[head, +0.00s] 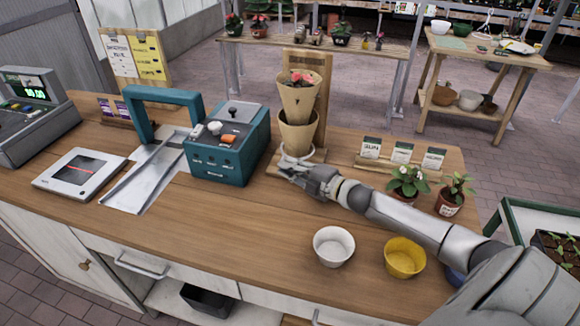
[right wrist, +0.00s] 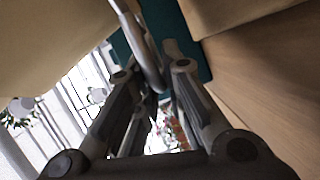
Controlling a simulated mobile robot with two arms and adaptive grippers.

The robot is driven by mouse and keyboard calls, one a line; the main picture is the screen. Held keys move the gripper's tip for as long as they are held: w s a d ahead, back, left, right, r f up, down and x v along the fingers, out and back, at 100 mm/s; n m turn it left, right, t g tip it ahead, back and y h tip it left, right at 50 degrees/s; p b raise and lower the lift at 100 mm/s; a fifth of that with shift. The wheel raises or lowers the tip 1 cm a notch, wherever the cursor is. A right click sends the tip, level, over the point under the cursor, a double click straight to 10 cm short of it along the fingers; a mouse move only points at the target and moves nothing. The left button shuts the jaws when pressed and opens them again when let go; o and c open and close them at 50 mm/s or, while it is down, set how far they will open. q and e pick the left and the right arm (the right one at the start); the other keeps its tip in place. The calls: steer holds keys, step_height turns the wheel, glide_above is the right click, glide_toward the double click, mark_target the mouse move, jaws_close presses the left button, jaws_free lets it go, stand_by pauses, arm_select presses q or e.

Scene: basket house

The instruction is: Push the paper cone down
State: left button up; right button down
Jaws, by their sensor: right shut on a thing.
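A tan paper cone (head: 299,100) stands upright in a wooden stand (head: 322,108) on the counter, with a red-flowered plant (head: 301,78) in its top. A second tan cone (head: 297,136) sits right below it. At the stand's foot is a pale curved metal bar (head: 302,158). My right gripper (head: 286,171) is low at the front of the stand, below the cones. In the right wrist view its fingers (right wrist: 155,82) are closed around a grey curved metal bar (right wrist: 146,50); the exact contact is partly hidden. My left gripper is out of view.
A teal machine (head: 230,148) stands left of the stand. Seed packets (head: 403,153) and two potted plants (head: 408,182) are to the right. A white pot (head: 333,246) and a yellow pot (head: 405,257) sit near the front edge, close to my right arm.

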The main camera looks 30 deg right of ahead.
steer(key=shift+r, duration=0.15)
steer(key=c, duration=1.6)
jaws_free()
steer(key=shift+o, duration=0.2)
steer(key=shift+s+d, duration=0.2)
steer(key=shift+s, duration=0.3)
steer(key=shift+v, duration=5.5)
steer(key=shift+r, duration=0.1)
steer(key=shift+c, duration=0.3)
